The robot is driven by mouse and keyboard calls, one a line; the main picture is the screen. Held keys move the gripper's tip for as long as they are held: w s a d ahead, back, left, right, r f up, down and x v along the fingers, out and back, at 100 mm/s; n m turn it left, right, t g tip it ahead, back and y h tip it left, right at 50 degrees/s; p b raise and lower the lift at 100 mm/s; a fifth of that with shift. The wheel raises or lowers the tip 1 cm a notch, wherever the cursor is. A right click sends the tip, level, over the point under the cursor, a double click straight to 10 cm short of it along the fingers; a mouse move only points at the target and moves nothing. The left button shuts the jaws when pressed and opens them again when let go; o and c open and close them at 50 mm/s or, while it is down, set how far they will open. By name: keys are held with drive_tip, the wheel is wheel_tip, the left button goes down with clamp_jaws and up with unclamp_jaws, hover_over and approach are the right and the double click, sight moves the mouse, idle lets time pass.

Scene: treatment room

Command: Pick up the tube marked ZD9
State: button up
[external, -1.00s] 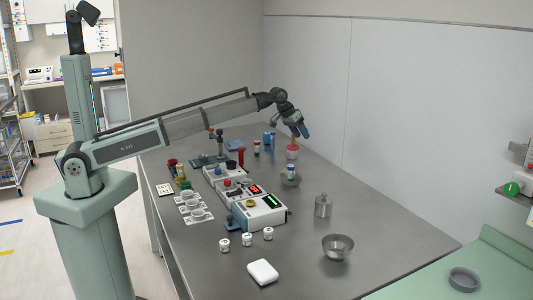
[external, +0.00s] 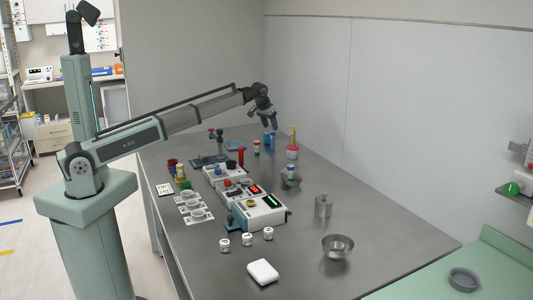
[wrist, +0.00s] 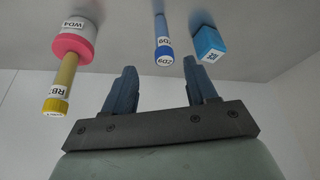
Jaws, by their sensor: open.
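The tube marked ZD9 (wrist: 163,45) has a blue body and cap, and its label is readable in the wrist view. It shows between and beyond the fingers of my gripper (wrist: 160,70), which is open and empty. In the external view my gripper (external: 269,124) points down just above small blue items (external: 267,139) at the far end of the table. I cannot tell there which of them is ZD9.
A light-blue square-topped item (wrist: 209,45) stands close right of ZD9. Instruments (external: 258,210) crowd the table's left side.

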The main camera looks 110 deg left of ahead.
sight(273, 132)
drive_tip(key=x, duration=0.4)
drive_tip(key=shift+w+a+f, duration=0.1)
drive_tip(key=shift+a+f, duration=0.05)
drive_tip(key=shift+f, duration=0.15)
drive_tip(key=shift+s+x, duration=0.15)
drive_tip(key=shift+x, duration=1.2)
drive_tip(key=shift+s+x, duration=0.15)
drive_tip(key=shift+x, duration=1.15)
drive_tip(key=shift+c, duration=0.3)
drive_tip(key=c, duration=1)
drive_tip(key=shift+o, duration=0.2)
